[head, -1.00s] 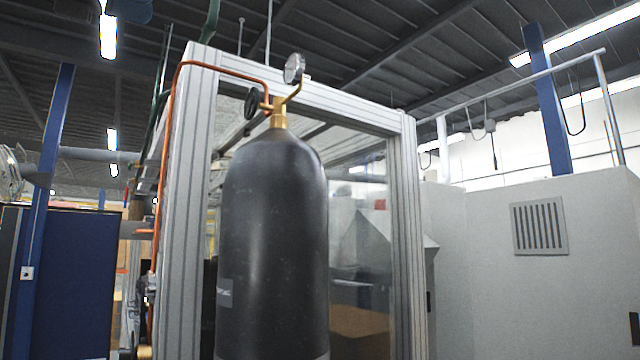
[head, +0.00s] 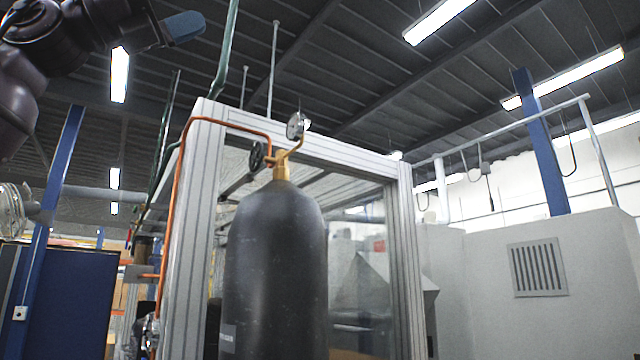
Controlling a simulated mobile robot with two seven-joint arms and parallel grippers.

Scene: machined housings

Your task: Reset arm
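My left arm comes in at the upper left of the head view, dark and jointed. My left gripper (head: 184,27) is at its end, with a blue-grey fingertip pointing right. It is raised high in front of the ceiling, and nothing is seen in it. The fingers overlap from this side, so its opening cannot be judged. My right arm and gripper are out of view.
A dark gas cylinder (head: 275,265) with a brass valve and round gauge (head: 296,125) stands before an aluminium-framed enclosure (head: 190,240). A copper pipe (head: 172,215) runs beside it. A grey cabinet (head: 590,290) is at right, a blue panel (head: 70,305) at left.

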